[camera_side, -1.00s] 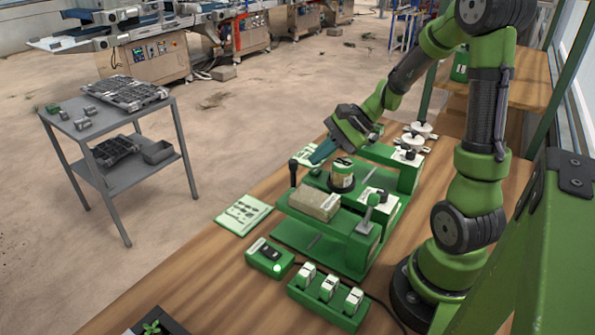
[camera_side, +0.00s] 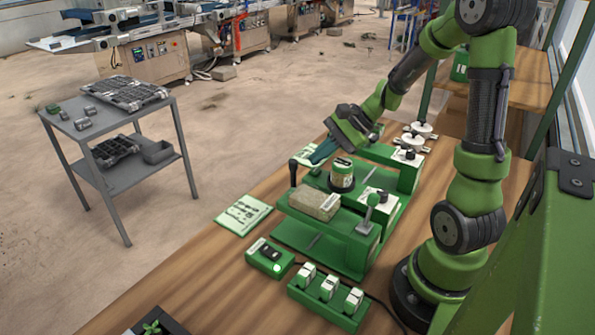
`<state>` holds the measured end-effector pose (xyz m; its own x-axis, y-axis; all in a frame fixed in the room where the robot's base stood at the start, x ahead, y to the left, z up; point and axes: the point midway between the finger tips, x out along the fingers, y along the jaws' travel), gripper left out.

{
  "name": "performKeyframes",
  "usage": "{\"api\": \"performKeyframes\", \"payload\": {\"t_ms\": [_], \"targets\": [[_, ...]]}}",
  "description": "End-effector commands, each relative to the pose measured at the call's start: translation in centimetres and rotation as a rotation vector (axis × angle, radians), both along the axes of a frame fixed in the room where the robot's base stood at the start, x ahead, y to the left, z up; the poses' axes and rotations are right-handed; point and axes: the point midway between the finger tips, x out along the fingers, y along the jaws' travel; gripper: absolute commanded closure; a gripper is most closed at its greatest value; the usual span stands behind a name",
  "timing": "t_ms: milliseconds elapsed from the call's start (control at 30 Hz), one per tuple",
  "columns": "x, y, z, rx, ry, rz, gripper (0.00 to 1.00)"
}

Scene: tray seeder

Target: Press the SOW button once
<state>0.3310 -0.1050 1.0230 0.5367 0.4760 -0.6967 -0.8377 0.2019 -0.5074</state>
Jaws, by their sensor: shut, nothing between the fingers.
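My gripper (camera_side: 321,154) is shut and empty. It points down and to the left above the back of the green seeder (camera_side: 290,232), close behind a round labelled canister (camera_side: 342,174). A green control box (camera_side: 257,262) stands on the bench in front of the seeder, with a black part on top and a round white button (camera_side: 277,268) at its near right corner. My gripper is well away from this box. The lettering is too small to read, so I cannot tell which control is marked SOW.
A green block with three white switches (camera_side: 328,288) sits right of the control box. A tan block (camera_side: 315,203), a lever (camera_side: 368,208) and a black-knobbed post (camera_side: 293,172) stand up from the seeder. A printed card (camera_side: 244,214) lies left of it.

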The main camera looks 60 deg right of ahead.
Motion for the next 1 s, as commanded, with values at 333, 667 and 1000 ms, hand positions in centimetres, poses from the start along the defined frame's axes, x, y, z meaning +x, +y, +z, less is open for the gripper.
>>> {"api": "performKeyframes", "payload": {"t_ms": [333,667,1000], "targets": [[0.0,0.0,0.0,0.0,0.0,0.0,1.0],[0.0,0.0,0.0,0.0,0.0,0.0,1.0],[-0.02,0.04,-0.86,0.001,0.001,0.0,1.0]]}}
